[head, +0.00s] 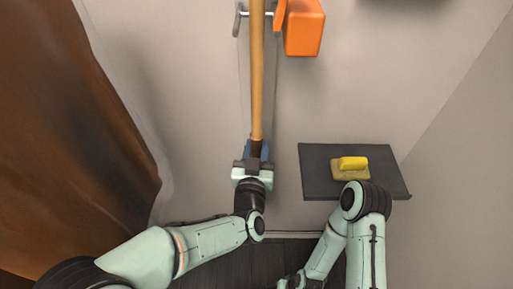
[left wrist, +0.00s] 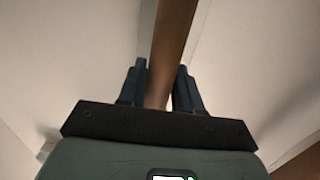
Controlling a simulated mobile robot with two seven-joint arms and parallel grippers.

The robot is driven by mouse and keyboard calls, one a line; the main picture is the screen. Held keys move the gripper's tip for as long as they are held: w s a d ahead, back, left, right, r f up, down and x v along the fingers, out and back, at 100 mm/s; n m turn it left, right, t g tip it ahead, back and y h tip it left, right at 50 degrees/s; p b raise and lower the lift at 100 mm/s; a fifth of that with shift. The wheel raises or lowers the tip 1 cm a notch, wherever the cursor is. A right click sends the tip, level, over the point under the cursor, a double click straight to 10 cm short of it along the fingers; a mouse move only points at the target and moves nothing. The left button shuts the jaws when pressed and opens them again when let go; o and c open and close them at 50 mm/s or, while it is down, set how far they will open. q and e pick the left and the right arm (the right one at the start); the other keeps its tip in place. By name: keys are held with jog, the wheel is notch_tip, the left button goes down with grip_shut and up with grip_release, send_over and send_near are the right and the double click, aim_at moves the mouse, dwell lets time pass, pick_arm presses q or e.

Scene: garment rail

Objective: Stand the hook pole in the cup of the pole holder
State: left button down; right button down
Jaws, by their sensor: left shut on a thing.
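The hook pole (head: 257,75), a long tan wooden rod, runs from the top edge of the head view down to my left gripper (head: 256,150). Its upper end is out of view, so I cannot see a hook. My left gripper is shut on its lower, darker part. In the left wrist view the pole (left wrist: 174,45) passes between the two dark blue fingers (left wrist: 160,88). I cannot make out the pole holder's cup for certain in either view. My right arm is folded at the lower right of the head view, with its gripper out of view.
An orange block (head: 305,28) and a metal bracket (head: 240,18) are at the top, close to the pole. A dark shelf (head: 320,185) holds a yellow sponge-like block (head: 353,163) on the right. Brown cloth (head: 70,130) hangs at left. Pale wall shows between.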

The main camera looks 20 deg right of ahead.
pick_arm(q)
jog(key=c, duration=0.7)
grip_release()
jog(key=shift+s, duration=0.1)
